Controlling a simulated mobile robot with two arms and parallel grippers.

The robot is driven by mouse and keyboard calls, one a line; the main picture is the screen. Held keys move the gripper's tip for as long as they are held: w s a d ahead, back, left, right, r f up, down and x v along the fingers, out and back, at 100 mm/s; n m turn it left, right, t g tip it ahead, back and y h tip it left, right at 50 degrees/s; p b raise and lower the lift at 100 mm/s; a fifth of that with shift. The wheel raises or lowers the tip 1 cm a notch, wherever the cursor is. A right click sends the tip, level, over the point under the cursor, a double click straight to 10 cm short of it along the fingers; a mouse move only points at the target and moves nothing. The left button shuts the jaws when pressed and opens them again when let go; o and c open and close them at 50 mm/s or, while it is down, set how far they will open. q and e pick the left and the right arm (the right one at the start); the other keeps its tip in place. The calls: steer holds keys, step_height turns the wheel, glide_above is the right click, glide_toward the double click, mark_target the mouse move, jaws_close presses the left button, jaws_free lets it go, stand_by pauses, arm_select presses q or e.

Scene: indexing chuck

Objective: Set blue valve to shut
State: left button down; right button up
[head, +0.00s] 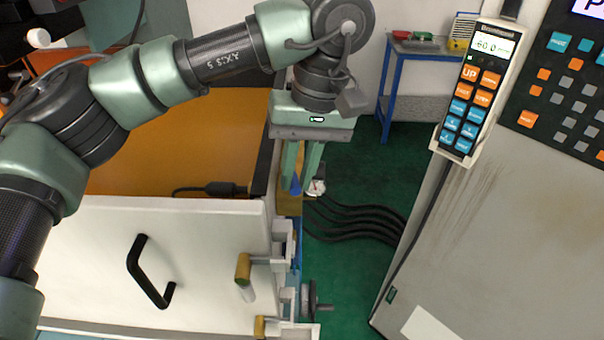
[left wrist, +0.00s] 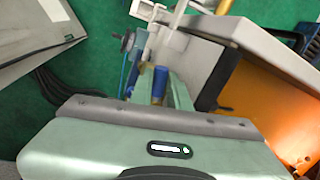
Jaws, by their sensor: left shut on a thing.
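The blue valve handle (head: 296,185) shows between the fingers of my left gripper (head: 304,178) in the head view, beside the right edge of the orange-floored machine. In the left wrist view the blue valve handle (left wrist: 160,84) lies between the two green fingers of my left gripper (left wrist: 161,90). The gripper is shut on it from above. The fingers hide part of the handle, and the valve body below is mostly hidden, so its exact turn cannot be told. My right gripper is not in view.
A white door (head: 215,290) with a black handle (head: 140,270) stands left of the valve. A brass-coloured lever (head: 243,268) and a dark handwheel (head: 312,300) are below. Black hoses (head: 360,222) run right over the green floor. A grey cabinet (head: 480,240) with a pendant (head: 474,90) stands right.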

arm_select(q)
steer(key=shift+a+m, duration=0.2)
steer(key=shift+m, duration=0.3)
steer(key=c, duration=1.3)
jaws_free()
steer(key=shift+c, duration=0.2)
